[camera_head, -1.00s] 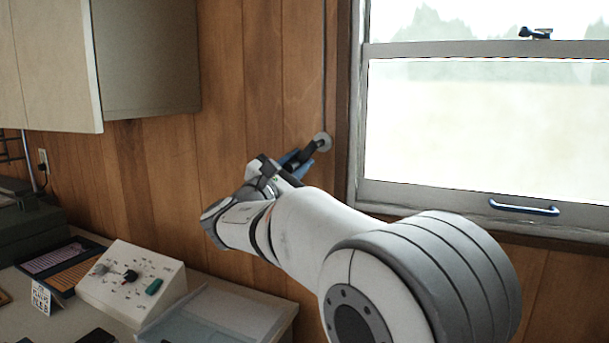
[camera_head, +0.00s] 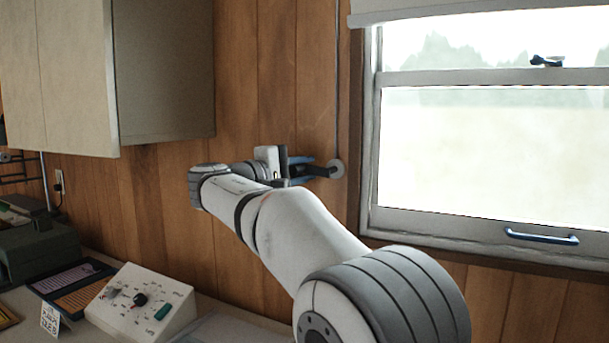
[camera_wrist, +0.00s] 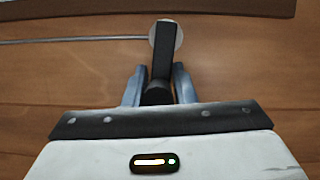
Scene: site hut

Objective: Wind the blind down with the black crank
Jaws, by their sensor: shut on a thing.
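The black crank (camera_wrist: 163,52) is mounted on a round pale plate on the wood wall, left of the window. In the wrist view its arm runs from the plate down between my blue fingers. My gripper (camera_wrist: 159,88) is shut on the crank's handle end, which is partly hidden by the fingers. In the head view my gripper (camera_head: 300,168) lies left of the round wall plate (camera_head: 337,169), with the crank's arm pointing left. The white blind (camera_head: 440,10) shows as a strip across the top of the window. A thin cord (camera_head: 338,80) runs up from the plate.
The window (camera_head: 480,150) has a blue handle (camera_head: 541,236) and a dark latch (camera_head: 547,61). A wall cabinet (camera_head: 110,75) hangs at the upper left. A desk below holds a white control box (camera_head: 150,312) with knobs and a tray (camera_head: 75,285).

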